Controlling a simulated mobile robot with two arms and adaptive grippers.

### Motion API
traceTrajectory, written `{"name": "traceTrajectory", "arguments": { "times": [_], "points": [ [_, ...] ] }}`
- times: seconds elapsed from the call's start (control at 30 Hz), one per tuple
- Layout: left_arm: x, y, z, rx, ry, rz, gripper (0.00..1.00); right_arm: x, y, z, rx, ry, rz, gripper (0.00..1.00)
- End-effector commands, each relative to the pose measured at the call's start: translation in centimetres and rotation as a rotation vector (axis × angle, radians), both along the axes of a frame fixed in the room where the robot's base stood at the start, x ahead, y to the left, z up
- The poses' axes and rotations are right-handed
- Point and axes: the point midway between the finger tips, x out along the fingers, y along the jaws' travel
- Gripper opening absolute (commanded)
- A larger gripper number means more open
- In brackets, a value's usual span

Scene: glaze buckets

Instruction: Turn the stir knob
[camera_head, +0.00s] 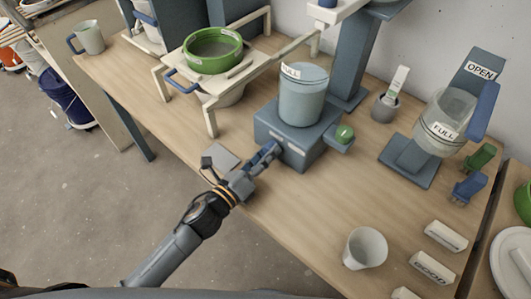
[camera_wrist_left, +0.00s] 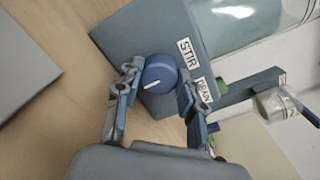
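The stir knob (camera_wrist_left: 158,72) is a round blue knob with a white pointer line, on the front of the blue-grey mixer base (camera_head: 280,125). A STIR label (camera_wrist_left: 187,52) sits beside it. My left gripper (camera_wrist_left: 158,88) has one finger on each side of the knob, and both fingertips appear to touch it. In the head view my left gripper (camera_head: 268,156) reaches the front of the base and hides the knob. A grey bucket labelled FULL (camera_head: 303,98) stands upright on the base. My right gripper is not in view.
A DRAIN label (camera_wrist_left: 204,92) is close to my right-hand finger, and a green knob (camera_head: 344,134) is on the base's side. A grey plate (camera_head: 221,158) lies near the table edge. A white cup (camera_head: 366,248) and a stand with a clear FULL container (camera_head: 446,122) are to the right.

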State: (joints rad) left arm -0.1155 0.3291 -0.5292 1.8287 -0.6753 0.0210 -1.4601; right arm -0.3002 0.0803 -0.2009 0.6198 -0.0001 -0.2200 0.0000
Motion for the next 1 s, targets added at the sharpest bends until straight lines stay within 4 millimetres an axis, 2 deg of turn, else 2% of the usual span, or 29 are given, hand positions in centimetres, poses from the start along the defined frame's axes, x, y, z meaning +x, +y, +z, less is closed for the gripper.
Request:
{"name": "traceTrajectory", "arguments": {
  "times": [0.03, 0.1, 0.47, 1.0],
  "points": [
    [0.0, 0.0, 0.0, 0.0, 0.0, 0.0, 0.16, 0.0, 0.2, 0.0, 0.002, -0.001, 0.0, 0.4],
    [0.0, 0.0, 0.0, 0.0, 0.0, 0.0, 0.07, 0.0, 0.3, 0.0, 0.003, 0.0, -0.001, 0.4],
    [0.0, 0.0, 0.1, -0.054, 0.041, 0.001, 0.07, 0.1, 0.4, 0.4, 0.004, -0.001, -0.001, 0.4],
    [0.1, 0.1, 0.1, -0.361, 0.264, 0.001, 0.07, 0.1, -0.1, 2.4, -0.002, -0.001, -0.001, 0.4]
  ]
}}
